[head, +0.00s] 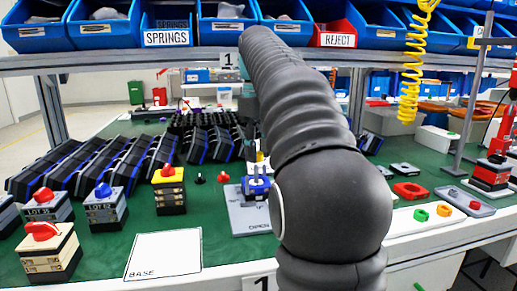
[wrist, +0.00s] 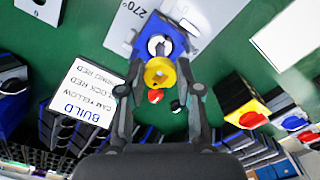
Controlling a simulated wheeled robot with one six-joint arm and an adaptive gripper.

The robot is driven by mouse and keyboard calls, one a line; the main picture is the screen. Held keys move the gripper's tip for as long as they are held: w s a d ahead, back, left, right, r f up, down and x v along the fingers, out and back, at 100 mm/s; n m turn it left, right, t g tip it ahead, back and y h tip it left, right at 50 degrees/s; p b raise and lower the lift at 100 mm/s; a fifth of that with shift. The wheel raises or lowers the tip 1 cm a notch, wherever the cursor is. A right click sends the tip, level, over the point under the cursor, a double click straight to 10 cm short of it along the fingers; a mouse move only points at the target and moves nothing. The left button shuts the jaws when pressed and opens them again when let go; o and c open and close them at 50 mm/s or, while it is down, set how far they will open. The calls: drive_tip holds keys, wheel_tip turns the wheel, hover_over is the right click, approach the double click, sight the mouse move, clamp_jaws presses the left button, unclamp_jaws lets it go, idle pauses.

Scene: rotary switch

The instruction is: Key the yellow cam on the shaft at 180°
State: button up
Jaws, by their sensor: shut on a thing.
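My gripper (wrist: 159,74) is shut on the yellow cam (wrist: 160,71), a ring with a round hole, in the wrist view. Just beyond the cam is a blue block (wrist: 176,36) with a pale round shaft part (wrist: 159,45); the cam overlaps its near edge in the picture. I cannot tell whether cam and shaft touch. In the head view the blue block (head: 256,190) stands on a grey plate (head: 247,219), with a bit of the yellow cam (head: 260,157) above it. My arm hides most of the gripper there. A "270°" mark (wrist: 128,10) shows on the plate.
A small red knob (head: 223,177) and black knob (head: 200,178) stand left of the plate. A white BASE sheet (head: 165,254) lies in front.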

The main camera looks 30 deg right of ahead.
drive_tip(key=shift+f+b, duration=0.75)
drive_tip(key=shift+f, duration=0.4)
drive_tip(key=o, duration=0.8)
drive_tip(key=shift+r, duration=0.15)
